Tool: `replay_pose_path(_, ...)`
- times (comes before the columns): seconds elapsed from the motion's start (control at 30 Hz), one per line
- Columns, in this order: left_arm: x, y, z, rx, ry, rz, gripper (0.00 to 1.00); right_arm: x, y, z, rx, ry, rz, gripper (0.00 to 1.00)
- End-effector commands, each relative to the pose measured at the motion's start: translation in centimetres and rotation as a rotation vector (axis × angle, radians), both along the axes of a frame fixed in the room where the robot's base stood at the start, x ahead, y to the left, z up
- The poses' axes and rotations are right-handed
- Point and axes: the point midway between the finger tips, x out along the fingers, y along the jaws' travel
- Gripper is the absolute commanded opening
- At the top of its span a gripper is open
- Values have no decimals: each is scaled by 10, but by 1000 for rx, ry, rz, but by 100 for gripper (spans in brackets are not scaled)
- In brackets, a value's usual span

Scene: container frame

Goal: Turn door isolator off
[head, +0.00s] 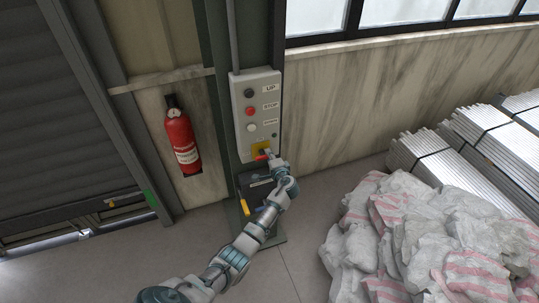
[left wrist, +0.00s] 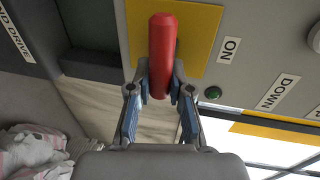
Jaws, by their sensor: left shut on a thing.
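The door isolator is a red handle (left wrist: 162,50) on a yellow plate (left wrist: 203,38), at the bottom of a grey control box (head: 242,98). In the head view the yellow plate (head: 258,147) is partly hidden by my left gripper (head: 268,157). In the left wrist view my left gripper (left wrist: 160,82) is shut on the red handle, with a finger on each side of its near end. The handle runs up and down in that view. An "ON" label (left wrist: 229,50) sits right of the plate. My right gripper is not in view.
The box carries UP, STOP and DOWN buttons above the isolator. A dark box (head: 258,190) is below it. A red fire extinguisher (head: 181,140) hangs to the left, beside a roller shutter (head: 40,120). White sacks (head: 420,235) and metal bars (head: 455,155) lie on the right.

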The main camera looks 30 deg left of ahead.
Motion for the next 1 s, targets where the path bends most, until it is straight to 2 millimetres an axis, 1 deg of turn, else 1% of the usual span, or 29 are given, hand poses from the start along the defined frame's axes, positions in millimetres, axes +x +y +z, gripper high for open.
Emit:
replay_pose_path(0.03, -2, 2, -3, 5, 12, 7, 0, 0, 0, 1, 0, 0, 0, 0)
replay_pose_path(0.53, -3, 3, -4, 18, 29, 11, 0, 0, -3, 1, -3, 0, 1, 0)
replay_pose_path(0.57, -3, 3, -4, 18, 29, 11, 22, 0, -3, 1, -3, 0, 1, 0)
replay_pose_path(0.6, -3, 3, -4, 18, 29, 11, 32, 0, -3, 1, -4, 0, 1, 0)
replay_pose_path(0.67, -3, 3, -4, 18, 27, 10, 47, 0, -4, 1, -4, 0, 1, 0)
replay_pose_path(0.7, -3, 3, -3, 18, 27, 10, 48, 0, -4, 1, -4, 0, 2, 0)
replay_pose_path(1.0, -2, 0, -2, 18, 24, 5, 48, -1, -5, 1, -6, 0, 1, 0)
